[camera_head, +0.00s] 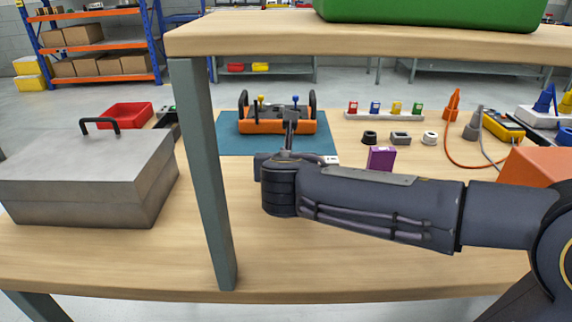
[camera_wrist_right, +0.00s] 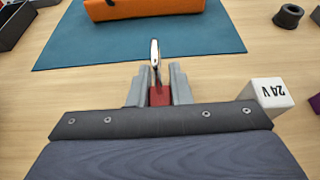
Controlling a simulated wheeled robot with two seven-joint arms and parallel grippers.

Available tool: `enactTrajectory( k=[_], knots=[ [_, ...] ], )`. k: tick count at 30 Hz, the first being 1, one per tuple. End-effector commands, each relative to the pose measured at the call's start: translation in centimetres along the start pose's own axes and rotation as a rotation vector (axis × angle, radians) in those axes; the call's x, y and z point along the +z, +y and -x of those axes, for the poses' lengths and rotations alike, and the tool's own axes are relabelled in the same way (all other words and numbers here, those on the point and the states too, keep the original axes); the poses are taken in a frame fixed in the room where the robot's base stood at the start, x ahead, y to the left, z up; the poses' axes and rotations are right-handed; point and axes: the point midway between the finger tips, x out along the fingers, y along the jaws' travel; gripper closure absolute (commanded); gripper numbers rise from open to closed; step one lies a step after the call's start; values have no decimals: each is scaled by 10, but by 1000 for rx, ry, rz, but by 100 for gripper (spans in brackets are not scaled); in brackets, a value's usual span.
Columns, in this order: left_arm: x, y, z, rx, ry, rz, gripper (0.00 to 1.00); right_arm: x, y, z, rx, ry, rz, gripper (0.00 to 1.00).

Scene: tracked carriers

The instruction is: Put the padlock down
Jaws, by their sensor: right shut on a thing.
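The padlock (camera_wrist_right: 159,97) has a red body and a bright metal shackle that stands up, seen nearly edge-on in the right wrist view. My right gripper (camera_wrist_right: 158,84) is shut on its red body, with a grey finger on each side. Bare wooden table (camera_wrist_right: 90,90) shows around it, in front of the blue mat. I cannot tell whether the padlock touches the table. In the head view my right arm reaches in from the right and hides the padlock and most of the gripper. My left gripper is not in view.
A white block marked 24V (camera_wrist_right: 268,95) stands close right of the gripper. The blue mat (camera_head: 232,140) bears an orange device (camera_head: 262,127). A purple block (camera_head: 381,158) stands behind my arm. A grey post (camera_head: 205,170), toolbox (camera_head: 90,180) and overhead shelf (camera_head: 370,42) limit room.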

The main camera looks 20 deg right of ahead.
Motion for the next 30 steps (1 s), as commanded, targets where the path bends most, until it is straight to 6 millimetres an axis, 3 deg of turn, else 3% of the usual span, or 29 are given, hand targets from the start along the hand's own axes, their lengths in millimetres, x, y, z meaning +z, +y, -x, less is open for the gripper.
enactTrajectory(
  k=[9, 10, 14, 25, 30],
  knots=[
    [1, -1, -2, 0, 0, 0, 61, -2, 0, -1, 0, -1, 0, 100],
    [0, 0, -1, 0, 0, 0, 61, -1, 0, 0, 0, -1, 0, 78],
    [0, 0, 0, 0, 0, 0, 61, -1, 0, 0, 0, -1, 0, 61],
    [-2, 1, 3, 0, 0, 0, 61, 4, 0, 3, 1, -1, -1, 60],
    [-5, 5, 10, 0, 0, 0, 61, 6, 0, 31, 3, -4, 0, 60]
  ],
)
